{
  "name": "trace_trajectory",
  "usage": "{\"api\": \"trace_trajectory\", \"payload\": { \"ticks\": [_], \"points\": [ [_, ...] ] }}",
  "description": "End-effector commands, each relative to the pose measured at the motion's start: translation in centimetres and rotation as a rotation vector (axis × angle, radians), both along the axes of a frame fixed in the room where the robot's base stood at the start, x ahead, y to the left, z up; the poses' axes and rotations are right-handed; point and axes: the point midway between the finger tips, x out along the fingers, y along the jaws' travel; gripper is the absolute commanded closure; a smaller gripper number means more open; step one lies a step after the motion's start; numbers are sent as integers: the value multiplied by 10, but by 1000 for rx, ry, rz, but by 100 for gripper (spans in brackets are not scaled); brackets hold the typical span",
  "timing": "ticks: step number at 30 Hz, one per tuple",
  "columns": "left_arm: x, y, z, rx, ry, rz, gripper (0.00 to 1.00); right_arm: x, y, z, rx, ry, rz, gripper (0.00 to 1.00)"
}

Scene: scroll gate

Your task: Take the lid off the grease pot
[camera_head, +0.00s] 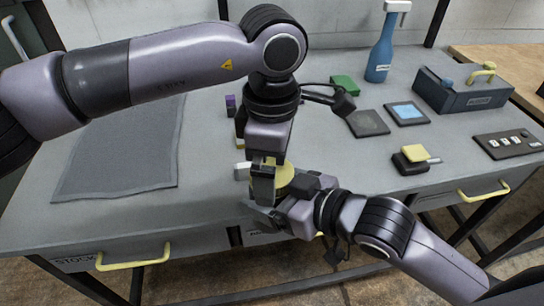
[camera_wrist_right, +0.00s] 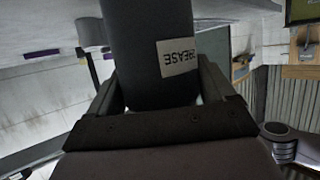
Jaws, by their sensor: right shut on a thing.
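The grease pot (camera_wrist_right: 150,60) is a dark cylinder with a white label reading GREASE; in the right wrist view it sits between my right fingers. My right gripper (camera_wrist_right: 165,95) is shut on the pot's body. In the head view, my right gripper (camera_head: 268,208) is near the table's front edge, and the pot's body is mostly hidden. A round yellow lid (camera_head: 285,175) shows beside my left gripper (camera_head: 263,182), which points down at it from above. Whether the left fingers are open or shut, or touch the lid, I cannot tell.
A grey mat (camera_head: 120,150) lies at left on the grey table. A blue bottle (camera_head: 381,52), a green block (camera_head: 344,85), two square pads (camera_head: 368,123), a yellow-topped block (camera_head: 411,158), a dark toolbox (camera_head: 460,92) and a switch panel (camera_head: 506,143) stand at right. Yellow drawer handles (camera_head: 133,257) project in front.

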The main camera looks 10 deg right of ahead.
Motion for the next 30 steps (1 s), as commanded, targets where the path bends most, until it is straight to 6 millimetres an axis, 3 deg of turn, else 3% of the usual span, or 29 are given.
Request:
{"api": "trace_trajectory", "payload": {
  "ticks": [2, 7, 14, 22, 30],
  "points": [
    [0, 0, 0, 0, 0, 0, 7, 0, 0, 2, 2, -4, 0, 100],
    [0, 0, 0, 0, 0, 1, 61, 0, 0, 1, 2, -4, 0, 100],
    [1, 0, 1, 0, -1, 20, 62, 0, 0, 1, 2, -3, 1, 100],
    [1, 0, 1, -1, -2, 228, 63, 0, 1, 1, 3, -3, 2, 100],
    [1, 0, 1, -1, -3, 245, 63, -1, 1, 1, 2, -2, 3, 100]
  ]
}}
